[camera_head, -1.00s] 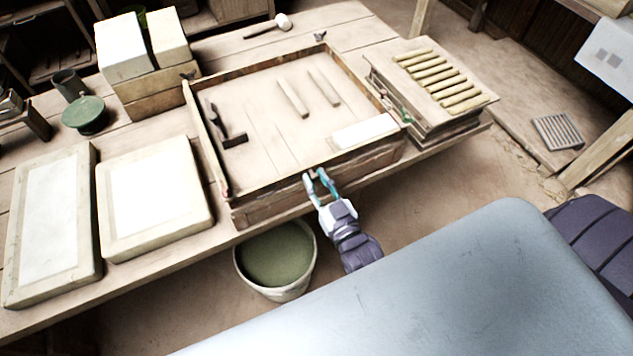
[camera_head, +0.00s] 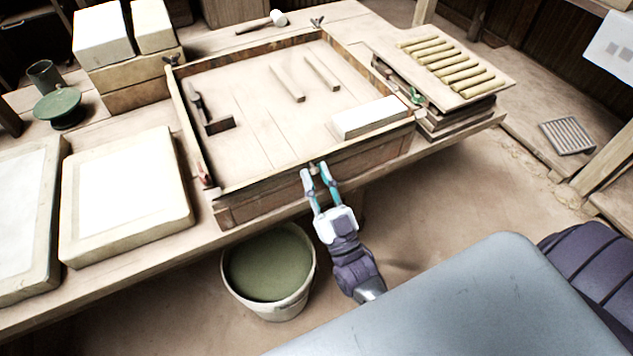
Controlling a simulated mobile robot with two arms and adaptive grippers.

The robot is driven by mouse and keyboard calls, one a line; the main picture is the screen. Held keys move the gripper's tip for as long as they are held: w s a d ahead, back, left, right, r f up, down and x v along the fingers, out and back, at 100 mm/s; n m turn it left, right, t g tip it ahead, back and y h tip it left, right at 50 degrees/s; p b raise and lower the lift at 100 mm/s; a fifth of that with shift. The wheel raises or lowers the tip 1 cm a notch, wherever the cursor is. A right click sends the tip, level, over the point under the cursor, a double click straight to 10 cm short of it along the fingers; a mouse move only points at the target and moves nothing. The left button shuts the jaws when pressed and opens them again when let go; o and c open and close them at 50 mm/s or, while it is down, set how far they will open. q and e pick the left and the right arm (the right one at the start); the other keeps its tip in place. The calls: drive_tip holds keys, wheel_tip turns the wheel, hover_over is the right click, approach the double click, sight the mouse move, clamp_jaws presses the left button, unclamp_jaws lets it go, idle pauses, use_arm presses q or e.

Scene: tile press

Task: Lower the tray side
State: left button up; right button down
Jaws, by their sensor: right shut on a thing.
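The wooden tray (camera_head: 178,115) lies on the workbench, with low walls around its floor. Its front side (camera_head: 375,155) is a brown board along the bench's near edge, and it looks upright. My right gripper (camera_head: 319,172) is at the middle of this front side, its fingers shut on a small piece at the board's top edge. The held piece is mostly hidden by the fingers. A red part (camera_head: 204,174) shows at the tray's front left corner and a green part (camera_head: 416,97) near the right corner. My left gripper is not in view.
Inside the tray lie a white block (camera_head: 371,117), two wooden strips (camera_head: 288,83) and a dark tool (camera_head: 218,125). A bucket (camera_head: 268,305) stands on the floor below, left of my right arm. Framed slabs (camera_head: 125,195) lie left, stacked boards with yellow rods (camera_head: 450,67) right.

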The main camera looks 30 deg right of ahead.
idle(0.3)
drive_tip(key=c, duration=1)
unclamp_jaws()
drive_tip(key=shift+o, duration=0.2)
drive_tip(key=v, duration=1.2)
